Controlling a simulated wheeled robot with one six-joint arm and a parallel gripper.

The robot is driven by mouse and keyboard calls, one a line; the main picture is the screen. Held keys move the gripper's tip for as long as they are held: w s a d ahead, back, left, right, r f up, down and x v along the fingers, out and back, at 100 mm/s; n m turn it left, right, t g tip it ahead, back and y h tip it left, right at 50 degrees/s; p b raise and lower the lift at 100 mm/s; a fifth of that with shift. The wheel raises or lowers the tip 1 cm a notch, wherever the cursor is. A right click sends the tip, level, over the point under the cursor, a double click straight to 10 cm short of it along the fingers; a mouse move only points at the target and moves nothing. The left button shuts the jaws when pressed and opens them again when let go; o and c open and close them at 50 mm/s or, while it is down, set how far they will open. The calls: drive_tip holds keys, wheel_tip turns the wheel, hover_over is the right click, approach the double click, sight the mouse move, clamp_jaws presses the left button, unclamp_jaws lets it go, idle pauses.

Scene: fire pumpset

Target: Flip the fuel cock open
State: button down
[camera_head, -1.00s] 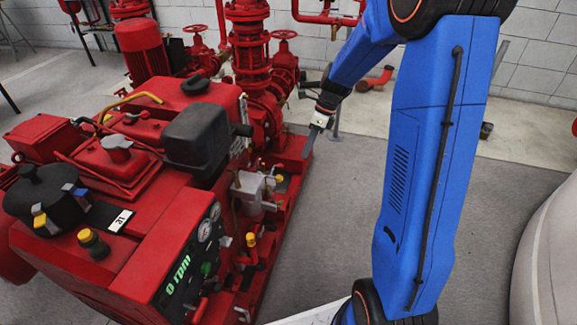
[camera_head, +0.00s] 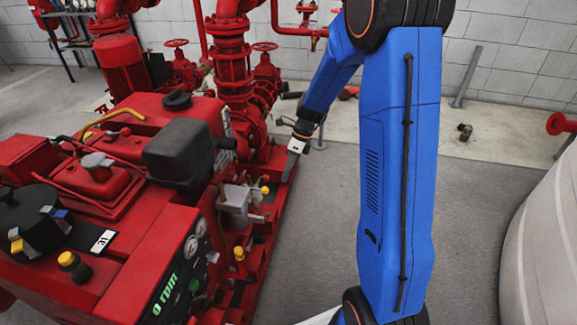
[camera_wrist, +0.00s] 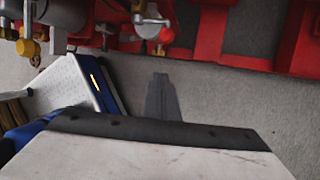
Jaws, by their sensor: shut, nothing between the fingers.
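My gripper (camera_head: 289,168) is shut and empty, pointing down beside the right side of the red pumpset. In the wrist view its closed fingers (camera_wrist: 161,97) are over bare grey floor, apart from the fittings. A grey metal box-like fitting (camera_head: 237,203) sits on the machine's near right side. A small yellow knob (camera_head: 265,190) is at its right, and a yellow-capped red fitting (camera_head: 239,253) stands lower. In the wrist view yellow parts (camera_wrist: 27,47) show at the upper left. Which small part is the fuel cock, and its lever position, I cannot tell.
The red engine body (camera_head: 140,260) with its "0 rpm" panel (camera_head: 166,294) fills the lower left. Red pipes and valves (camera_head: 265,47) stand behind the gripper. A pale rounded tank (camera_head: 548,240) is at the right. Grey floor (camera_head: 460,230) between is clear.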

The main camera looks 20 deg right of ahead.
drive_tip(key=shift+w+a+f, duration=0.3)
drive_tip(key=shift+w+a, duration=0.05)
drive_tip(key=shift+a, duration=0.35)
drive_tip(key=shift+w+a+f, duration=0.3)
drive_tip(key=shift+a+f, duration=0.05)
drive_tip(key=shift+a, duration=0.3)
drive_tip(key=shift+w+a+f, duration=0.3)
drive_tip(key=shift+w+a, duration=0.05)
drive_tip(key=shift+a, duration=0.35)
